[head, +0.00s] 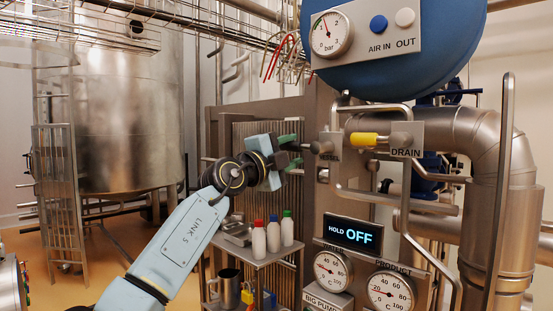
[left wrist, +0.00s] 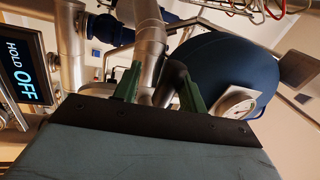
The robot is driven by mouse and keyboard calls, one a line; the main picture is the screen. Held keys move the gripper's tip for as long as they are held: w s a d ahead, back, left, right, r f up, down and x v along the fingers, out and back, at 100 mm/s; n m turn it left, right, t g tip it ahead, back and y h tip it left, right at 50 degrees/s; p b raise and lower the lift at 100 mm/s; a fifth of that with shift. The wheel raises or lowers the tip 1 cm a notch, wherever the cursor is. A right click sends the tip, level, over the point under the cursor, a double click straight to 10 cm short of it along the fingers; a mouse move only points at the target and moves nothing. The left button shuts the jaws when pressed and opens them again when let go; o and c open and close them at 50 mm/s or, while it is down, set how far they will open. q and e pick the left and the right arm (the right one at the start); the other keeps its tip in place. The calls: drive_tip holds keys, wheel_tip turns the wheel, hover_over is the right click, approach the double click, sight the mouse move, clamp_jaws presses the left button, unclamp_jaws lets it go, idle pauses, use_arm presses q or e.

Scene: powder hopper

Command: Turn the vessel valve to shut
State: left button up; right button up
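The vessel valve (head: 324,147) is a grey fitting on the panel; its label is partly covered, and its handle is not clearly seen. My left gripper (head: 296,151) is just left of it, its green fingers spread and pointing toward it. In the left wrist view the green fingertips (left wrist: 159,85) stand apart. A dark bar-like part (left wrist: 172,82) shows between them, perhaps the valve's handle; I cannot tell whether the fingers touch it. My right gripper is not in view.
The drain valve (head: 367,139) with a yellow handle is to the right. The blue vessel (head: 420,45) with a pressure gauge (head: 331,34) hangs above. A display (head: 353,233) reads HOLD OFF. Bottles (head: 273,234) stand on a shelf below my arm. Bent pipes surround the panel.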

use_arm(q)
drive_tip(key=b+v, duration=0.4)
drive_tip(key=v, duration=0.9)
drive_tip(key=shift+s, duration=0.15)
idle(0.6)
